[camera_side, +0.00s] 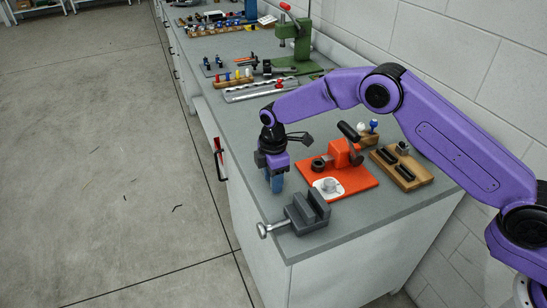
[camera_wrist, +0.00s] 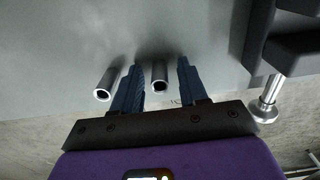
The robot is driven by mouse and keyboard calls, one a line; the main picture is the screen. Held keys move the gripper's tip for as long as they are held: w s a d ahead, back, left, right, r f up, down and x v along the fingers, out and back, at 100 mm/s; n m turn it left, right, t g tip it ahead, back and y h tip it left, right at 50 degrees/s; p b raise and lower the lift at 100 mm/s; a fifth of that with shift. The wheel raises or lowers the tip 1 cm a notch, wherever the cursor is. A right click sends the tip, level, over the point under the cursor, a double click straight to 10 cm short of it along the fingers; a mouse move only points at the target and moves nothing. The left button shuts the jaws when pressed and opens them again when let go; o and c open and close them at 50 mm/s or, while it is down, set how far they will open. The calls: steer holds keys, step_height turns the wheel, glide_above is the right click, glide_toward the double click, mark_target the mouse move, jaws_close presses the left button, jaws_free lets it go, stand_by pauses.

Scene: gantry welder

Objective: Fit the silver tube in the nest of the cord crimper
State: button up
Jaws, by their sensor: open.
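In the wrist view one silver tube (camera_wrist: 159,77) lies between my gripper's two blue fingers, with a gap on both sides. A second similar silver tube (camera_wrist: 108,82) lies just outside the left finger. My gripper (camera_wrist: 160,66) is open; in the side view it points down low at the bench's left edge (camera_side: 276,186). I cannot make out the tubes in the side view. The orange device with a black-handled lever (camera_side: 340,152), on an orange plate right of my gripper, appears to be the cord crimper. I cannot clearly tell its nest.
A grey vise (camera_side: 308,212) stands in front of my gripper; its silver screw end shows in the wrist view (camera_wrist: 266,106). A wooden block with black pieces (camera_side: 401,170) is right of the orange plate. Behind are a grey rail (camera_side: 262,91) and a green press (camera_side: 298,42).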

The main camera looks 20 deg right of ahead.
step_height(320, 180, up, 18)
steer(key=shift+f, duration=0.25)
steer(key=shift+d, duration=0.15)
